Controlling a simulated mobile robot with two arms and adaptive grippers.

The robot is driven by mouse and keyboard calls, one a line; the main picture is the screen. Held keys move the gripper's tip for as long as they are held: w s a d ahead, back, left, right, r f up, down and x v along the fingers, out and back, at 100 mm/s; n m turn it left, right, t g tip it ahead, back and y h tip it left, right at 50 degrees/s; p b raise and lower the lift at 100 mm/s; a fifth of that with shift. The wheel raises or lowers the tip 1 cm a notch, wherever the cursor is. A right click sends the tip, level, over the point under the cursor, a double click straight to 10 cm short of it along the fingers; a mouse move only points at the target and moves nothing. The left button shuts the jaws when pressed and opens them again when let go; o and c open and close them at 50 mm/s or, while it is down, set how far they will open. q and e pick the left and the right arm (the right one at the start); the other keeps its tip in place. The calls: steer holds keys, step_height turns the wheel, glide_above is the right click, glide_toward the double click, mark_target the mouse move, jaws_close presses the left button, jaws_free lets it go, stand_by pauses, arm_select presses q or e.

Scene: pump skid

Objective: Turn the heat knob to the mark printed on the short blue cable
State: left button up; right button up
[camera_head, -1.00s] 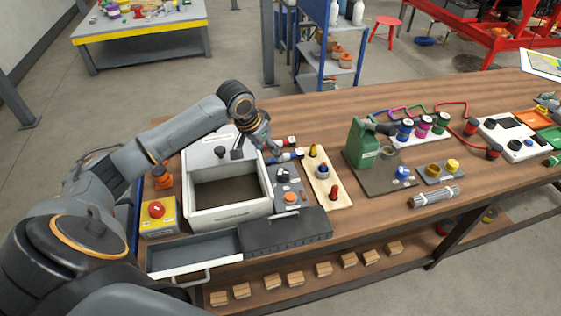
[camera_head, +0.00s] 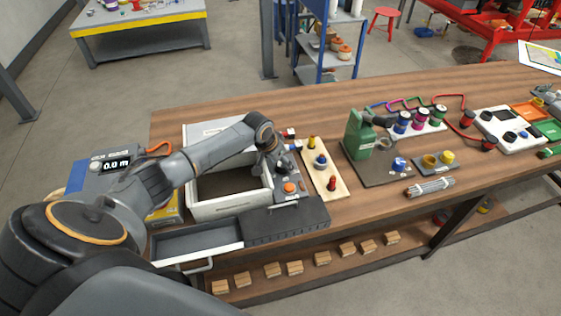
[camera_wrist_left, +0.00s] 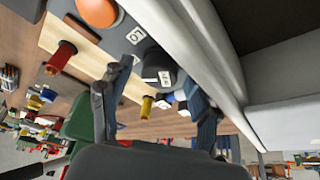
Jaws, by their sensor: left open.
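My left gripper (camera_head: 281,168) is open over the grey control panel (camera_head: 283,200), right of the white bin. In the left wrist view, its two fingers (camera_wrist_left: 157,76) stand on either side of a dark round knob (camera_wrist_left: 155,57) on the panel, with small white number labels beside it. I cannot tell whether the fingers touch it. In the head view, the gripper hides the knob. No printed mark on the blue cable is readable. My right gripper is not in view.
An orange button (camera_head: 289,187) sits on the panel near the gripper. A wooden board (camera_head: 325,180) with coloured knobs stands close on the right. The white bin (camera_head: 230,208) lies under my left forearm.

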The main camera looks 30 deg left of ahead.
arm_select(q)
steer(key=c, duration=1.1)
steer(key=shift+c, duration=0.3)
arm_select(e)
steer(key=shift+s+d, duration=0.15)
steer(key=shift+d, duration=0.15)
